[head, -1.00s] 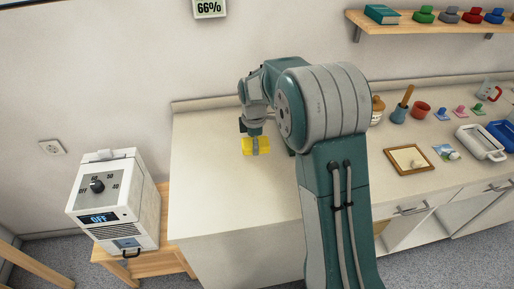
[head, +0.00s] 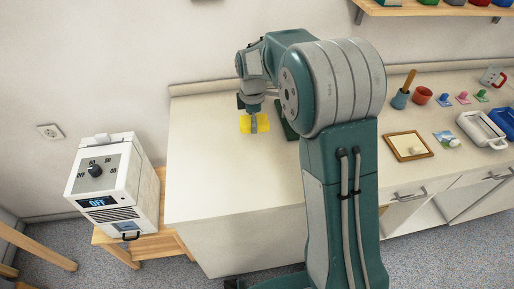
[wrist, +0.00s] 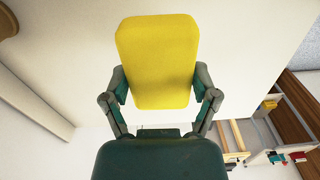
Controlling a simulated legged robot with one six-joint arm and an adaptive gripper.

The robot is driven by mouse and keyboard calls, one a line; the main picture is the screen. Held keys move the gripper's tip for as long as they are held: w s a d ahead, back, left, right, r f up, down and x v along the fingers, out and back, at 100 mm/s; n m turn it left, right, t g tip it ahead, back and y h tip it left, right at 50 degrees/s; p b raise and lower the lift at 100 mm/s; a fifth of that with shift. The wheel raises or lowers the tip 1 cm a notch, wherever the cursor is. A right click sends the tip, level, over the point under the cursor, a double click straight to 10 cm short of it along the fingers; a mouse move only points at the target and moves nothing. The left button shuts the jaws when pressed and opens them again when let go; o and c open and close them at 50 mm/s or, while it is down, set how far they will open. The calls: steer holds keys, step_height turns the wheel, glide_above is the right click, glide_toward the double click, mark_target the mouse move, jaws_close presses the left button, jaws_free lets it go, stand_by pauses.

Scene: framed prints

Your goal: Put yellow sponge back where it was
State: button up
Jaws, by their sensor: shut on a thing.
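The yellow sponge (head: 245,124) is held by my gripper (head: 254,121) over the left part of the counter (head: 205,180) in the head view. In the wrist view the sponge (wrist: 158,62) stands lengthwise between the two fingers of my gripper (wrist: 160,90), which press on its sides. The sponge looks to be above the counter top; the exact gap cannot be told.
A white box device with a dial (head: 105,180) stands on a wooden stool left of the counter. A framed tray (head: 408,146), a red cup (head: 422,95) and a pot with a wooden handle (head: 400,98) lie to the right. A shelf (head: 430,10) is above. The counter's left front is clear.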

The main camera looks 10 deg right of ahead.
steer(key=s+d+r, duration=0.3)
steer(key=s, duration=1.1)
steer(key=s+d+r, duration=0.2)
steer(key=s+d, duration=0.1)
steer(key=s, duration=1.1)
glide_above(283, 178)
steer(key=s, duration=0.1)
steer(key=shift+n, duration=0.4)
step_height(283, 178, down, 9)
steer(key=shift+r, duration=0.1)
steer(key=shift+w+f, duration=0.6)
steer(key=shift+f, duration=0.15)
steer(key=shift+s+f, duration=0.1)
steer(key=shift+f, duration=1.3)
steer(key=shift+f, duration=0.1)
steer(key=o, duration=1)
steer(key=shift+c, duration=0.2)
